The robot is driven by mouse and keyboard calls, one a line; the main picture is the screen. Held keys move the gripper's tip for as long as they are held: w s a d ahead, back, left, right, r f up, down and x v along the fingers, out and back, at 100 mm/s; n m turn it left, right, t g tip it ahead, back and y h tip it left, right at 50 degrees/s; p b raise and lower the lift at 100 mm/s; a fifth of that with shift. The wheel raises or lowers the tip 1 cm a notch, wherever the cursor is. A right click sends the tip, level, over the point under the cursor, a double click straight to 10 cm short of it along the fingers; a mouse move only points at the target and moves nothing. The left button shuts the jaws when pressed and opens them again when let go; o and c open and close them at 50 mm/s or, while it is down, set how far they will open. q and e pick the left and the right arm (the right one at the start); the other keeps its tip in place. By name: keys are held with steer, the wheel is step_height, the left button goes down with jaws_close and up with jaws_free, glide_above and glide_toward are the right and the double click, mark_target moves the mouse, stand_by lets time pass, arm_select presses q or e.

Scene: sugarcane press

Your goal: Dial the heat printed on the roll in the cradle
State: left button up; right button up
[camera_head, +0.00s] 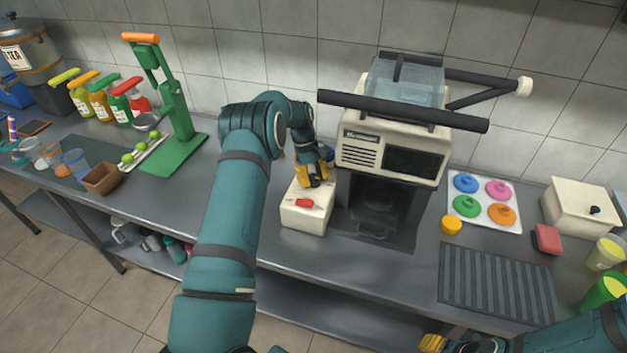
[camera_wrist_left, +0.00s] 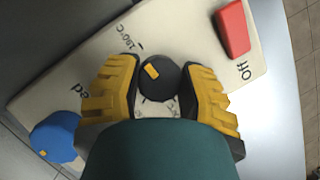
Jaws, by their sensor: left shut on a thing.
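My left gripper (camera_head: 313,176) is over the cream control box (camera_head: 303,215), its yellow fingers shut on both sides of a black dial (camera_wrist_left: 158,78). The dial's yellow mark points to the upper left in the left wrist view, toward a printed temperature that looks like 190°C. A red switch (camera_wrist_left: 233,28) sits beside the word Off; a blue knob (camera_wrist_left: 55,137) is at the other end, by a word partly hidden. The cream machine (camera_head: 362,155) carries black bars and a clear bluish part on top; I cannot read any heat printed there. My right gripper (camera_head: 432,343) is cut off at the bottom edge.
Right of the machine are a tray of coloured lids (camera_head: 484,201), a yellow round thing (camera_head: 451,225), a ribbed dark mat (camera_head: 497,285) and a cream box (camera_head: 583,208). A green press (camera_head: 178,120) and spray bottles stand at left. The counter left of my left arm is partly clear.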

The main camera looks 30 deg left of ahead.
arm_select(q)
steer(key=shift+s+d+f+m+g, duration=0.15)
steer(key=shift+m+g, duration=0.15)
steer(key=shift+m, duration=0.2)
steer(key=o, duration=1.2)
steer(key=shift+r, duration=0.2)
steer(key=v, duration=1.1)
steer(key=shift+r, duration=0.35)
steer(key=shift+r, duration=0.1)
